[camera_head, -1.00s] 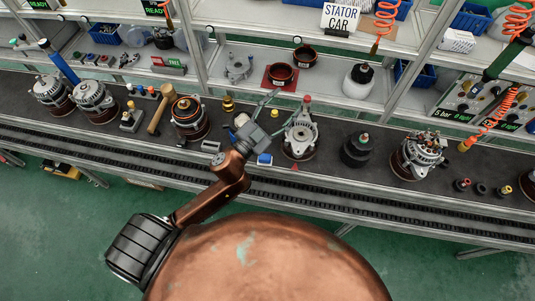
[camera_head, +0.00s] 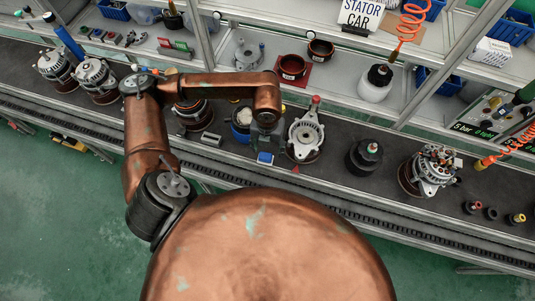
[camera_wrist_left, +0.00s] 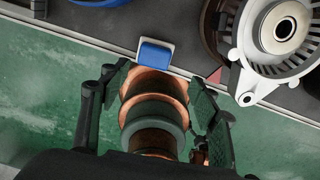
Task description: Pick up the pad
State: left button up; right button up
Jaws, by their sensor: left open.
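The pad, which I take to be the small blue block with a pale edge, lies flat at the front edge of the dark bench top (camera_head: 265,158). In the left wrist view the blue pad (camera_wrist_left: 154,54) is just beyond the fingertips, near their middle line. My left gripper (camera_wrist_left: 160,76) is open, its two fingers spread apart with no object gripped. In the head view my left gripper (camera_head: 268,138) points down close behind the pad, partly hidden by my own forearm. The exact height over the pad is unclear. My right gripper is not in view.
An alternator housing (camera_head: 305,137) stands close to the right of the pad, with a small red piece (camera_wrist_left: 215,75) beside it. A black round part (camera_head: 364,155) stands farther right. A conveyor strip runs along the front.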

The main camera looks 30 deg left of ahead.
aim_at(265, 156)
pick_arm(q)
jog(key=shift+a+f, duration=0.2)
jog(key=shift+f, duration=1.05)
jog(key=f, duration=0.5)
jog(key=shift+a, duration=0.35)
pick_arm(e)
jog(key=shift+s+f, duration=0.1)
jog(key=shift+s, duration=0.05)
pick_arm(q)
jog(key=shift+c, duration=0.3)
jog(key=c, duration=1.2)
jog(key=shift+r, duration=0.1)
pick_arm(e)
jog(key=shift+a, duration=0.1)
